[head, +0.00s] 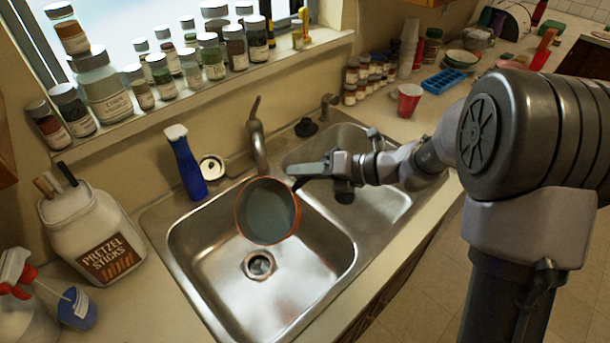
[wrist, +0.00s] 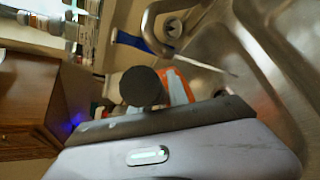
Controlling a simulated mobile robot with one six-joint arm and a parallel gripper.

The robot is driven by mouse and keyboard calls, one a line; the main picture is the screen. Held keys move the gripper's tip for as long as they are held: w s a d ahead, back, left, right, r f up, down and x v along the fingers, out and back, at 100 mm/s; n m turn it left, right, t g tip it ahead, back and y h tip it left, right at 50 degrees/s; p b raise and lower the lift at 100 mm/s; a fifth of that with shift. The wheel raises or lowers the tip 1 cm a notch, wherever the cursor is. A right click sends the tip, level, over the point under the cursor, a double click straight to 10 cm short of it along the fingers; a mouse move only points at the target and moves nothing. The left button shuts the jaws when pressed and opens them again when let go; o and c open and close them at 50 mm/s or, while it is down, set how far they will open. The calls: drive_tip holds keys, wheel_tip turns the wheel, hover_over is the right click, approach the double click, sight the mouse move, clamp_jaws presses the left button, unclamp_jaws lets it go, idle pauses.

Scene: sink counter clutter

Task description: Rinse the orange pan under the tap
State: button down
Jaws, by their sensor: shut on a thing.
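The orange pan (head: 268,211) is in the head view, with an orange rim and a dark grey inside. It is held in the air over the left sink basin, just below and in front of the tap (head: 257,138), its inside turned toward the head camera. I cannot make out a water stream. My gripper (head: 303,182) is shut at the pan's right side, where its jaws hide the handle. In the wrist view, an orange part of the pan (wrist: 177,86) shows beyond the gripper's grey body; the tap (wrist: 152,28) curves at the top.
The metal sink (head: 200,245) has two basins, and the left one is otherwise empty. A blue bottle (head: 186,165) stands behind it. A pretzel tub (head: 95,230) is on the left counter, a red cup (head: 408,101) on the right. Several jars line the sill.

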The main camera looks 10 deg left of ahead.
drive_tip(key=shift+s+a+r+n+t+h+b, duration=0.2)
drive_tip(key=shift+s+a+r+n+t+b, duration=0.1)
drive_tip(key=shift+s+r+b, duration=0.35)
drive_tip(key=shift+s+a+r+n+t+h+b, duration=0.2)
drive_tip(key=shift+s+a+r+n+b, duration=0.15)
drive_tip(key=shift+b, duration=0.4)
drive_tip(key=s+a+r+n+t+h+b, duration=0.1)
drive_tip(key=s+a+r+n+t+b, duration=0.1)
drive_tip(key=s+b, duration=0.7)
drive_tip(key=shift+s+a+r+n+t+h, duration=0.2)
drive_tip(key=shift+a+r+n+t+h, duration=0.15)
drive_tip(key=shift+a+n+t, duration=0.6)
